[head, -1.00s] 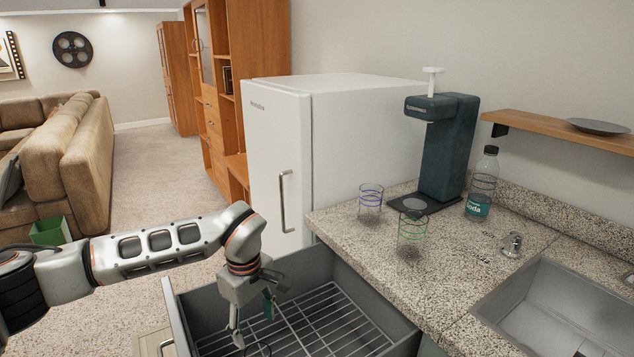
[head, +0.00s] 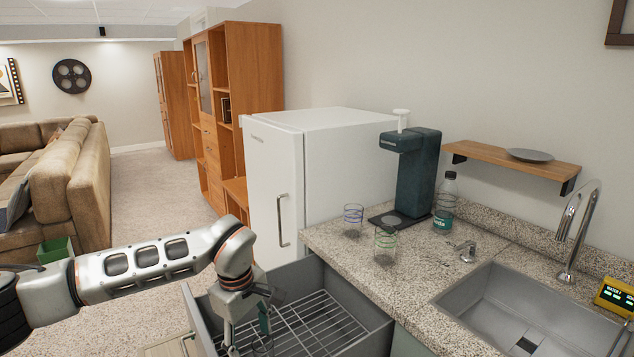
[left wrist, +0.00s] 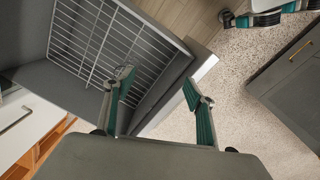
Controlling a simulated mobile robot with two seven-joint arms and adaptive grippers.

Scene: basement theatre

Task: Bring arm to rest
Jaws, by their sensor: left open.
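My left gripper (head: 246,328) hangs from the arm coming in from the left, over the open grey drawer (head: 376,338). In the left wrist view the left gripper (left wrist: 158,88) has its two teal fingers spread, with nothing between them. The front wall of the drawer (left wrist: 165,95) and its wire rack (left wrist: 90,45) lie below the fingers. A small clear shape, perhaps a glass, shows faintly near the fingertips in the head view. A white and teal piece at the top right of the left wrist view looks like my right gripper (left wrist: 262,14); its jaws cannot be read.
A sink (head: 530,310) is at right, a white fridge (head: 275,185) behind the drawer.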

